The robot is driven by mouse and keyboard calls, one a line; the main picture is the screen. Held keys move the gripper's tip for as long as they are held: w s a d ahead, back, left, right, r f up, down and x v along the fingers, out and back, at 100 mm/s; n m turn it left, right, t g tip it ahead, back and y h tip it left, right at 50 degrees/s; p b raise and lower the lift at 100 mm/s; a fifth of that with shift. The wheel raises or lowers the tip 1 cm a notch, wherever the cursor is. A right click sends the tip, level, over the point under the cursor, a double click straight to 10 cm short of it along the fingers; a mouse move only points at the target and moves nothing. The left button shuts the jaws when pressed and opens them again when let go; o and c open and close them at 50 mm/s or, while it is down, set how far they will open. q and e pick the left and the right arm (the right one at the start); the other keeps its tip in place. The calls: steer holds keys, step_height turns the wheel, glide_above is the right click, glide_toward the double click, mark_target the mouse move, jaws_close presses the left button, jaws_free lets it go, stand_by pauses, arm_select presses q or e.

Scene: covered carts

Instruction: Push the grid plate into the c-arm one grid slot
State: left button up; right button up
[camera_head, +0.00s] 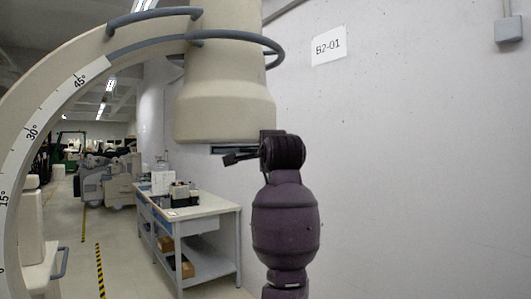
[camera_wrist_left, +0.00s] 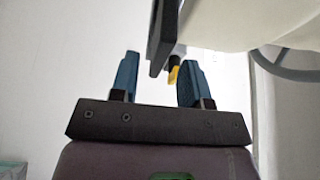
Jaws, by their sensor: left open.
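The c-arm (camera_head: 225,95) is a large cream curved frame with a round housing. A dark flat piece, apparently the grid plate (camera_head: 228,150), shows as a thin strip under the housing's bottom edge. In the left wrist view a dark plate edge (camera_wrist_left: 163,38) comes down from the top, with a small yellow piece (camera_wrist_left: 173,74) beneath it. My left gripper (camera_head: 234,158) is just below the housing, beside the strip. In its wrist view the two blue fingers (camera_wrist_left: 158,58) are apart with nothing gripped; the plate edge is beyond and between them. The slot itself is hidden. My right gripper is out of view.
A grey wall (camera_head: 410,150) fills the right side. A workbench (camera_head: 210,209) with boxes stands behind, below the housing. Blue-grey handle rails (camera_head: 273,50) curve around the housing. Open floor with striped tape (camera_head: 100,268) lies at the left.

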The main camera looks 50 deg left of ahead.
arm_select(q)
steer(key=b+v, duration=0.1)
steer(key=v, duration=0.7)
steer(key=shift+s+d, duration=0.15)
steer(key=shift+d, duration=0.1)
